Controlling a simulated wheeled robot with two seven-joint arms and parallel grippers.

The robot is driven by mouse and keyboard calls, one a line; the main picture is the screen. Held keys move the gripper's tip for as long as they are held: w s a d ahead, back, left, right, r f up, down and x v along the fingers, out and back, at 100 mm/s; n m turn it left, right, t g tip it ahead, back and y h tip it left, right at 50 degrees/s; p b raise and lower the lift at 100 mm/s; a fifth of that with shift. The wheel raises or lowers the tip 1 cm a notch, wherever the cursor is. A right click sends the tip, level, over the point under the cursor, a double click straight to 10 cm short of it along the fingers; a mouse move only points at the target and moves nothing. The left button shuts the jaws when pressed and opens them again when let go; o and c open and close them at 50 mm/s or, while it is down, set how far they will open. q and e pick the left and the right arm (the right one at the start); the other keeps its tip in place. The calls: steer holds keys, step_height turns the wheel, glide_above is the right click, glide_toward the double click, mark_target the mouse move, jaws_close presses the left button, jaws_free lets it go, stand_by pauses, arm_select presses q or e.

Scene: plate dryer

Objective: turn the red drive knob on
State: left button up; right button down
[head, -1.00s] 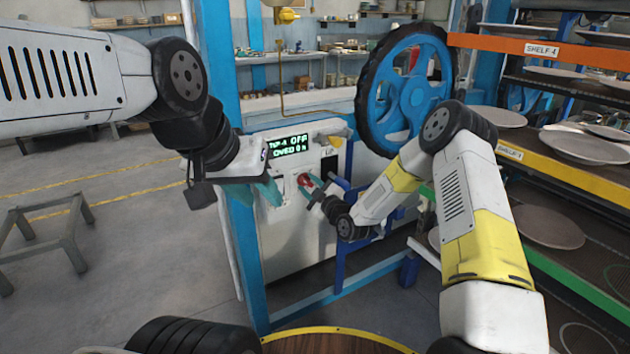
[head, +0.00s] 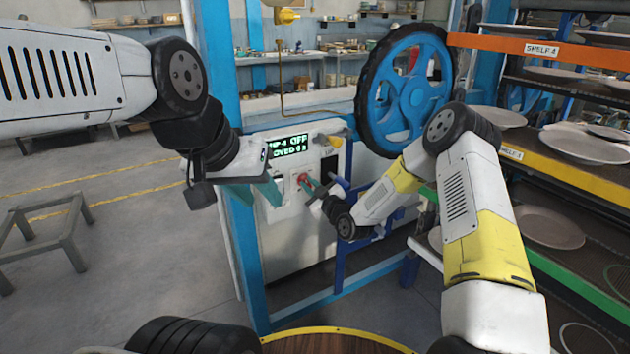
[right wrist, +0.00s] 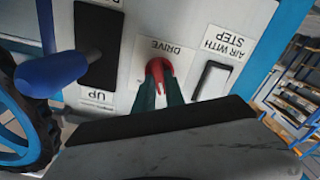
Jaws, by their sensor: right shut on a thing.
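The red drive knob (head: 303,178) is on the pale control panel, below the green-lit display (head: 287,146), which reads OFF. In the right wrist view, the knob (right wrist: 157,68) sits by the DRIVE label. My right gripper (head: 310,186) is at the panel, its teal fingers shut on the knob. In the right wrist view, the right fingertips (right wrist: 160,88) hold it from both sides and hide part of it. My left gripper (head: 256,192) is open and empty in front of the panel's left edge, with its fingers apart.
A blue lever handle (right wrist: 52,75) and a pale switch labelled AIR WITH STEP (right wrist: 212,80) flank the knob. A large blue wheel (head: 405,90) stands behind my right arm. Plate racks (head: 560,135) fill the right side. The floor at left holds a grey stand (head: 60,230).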

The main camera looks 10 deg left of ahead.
steer(key=m, duration=0.7)
steer(key=shift+w+d, duration=0.1)
steer(key=shift+d, duration=0.05)
steer(key=m, duration=0.4)
steer(key=shift+d, duration=0.1)
steer(key=shift+w+m, duration=0.1)
steer(key=shift+m, duration=1.6)
steer(key=c, duration=1.4)
jaws_free()
steer(key=v, duration=0.8)
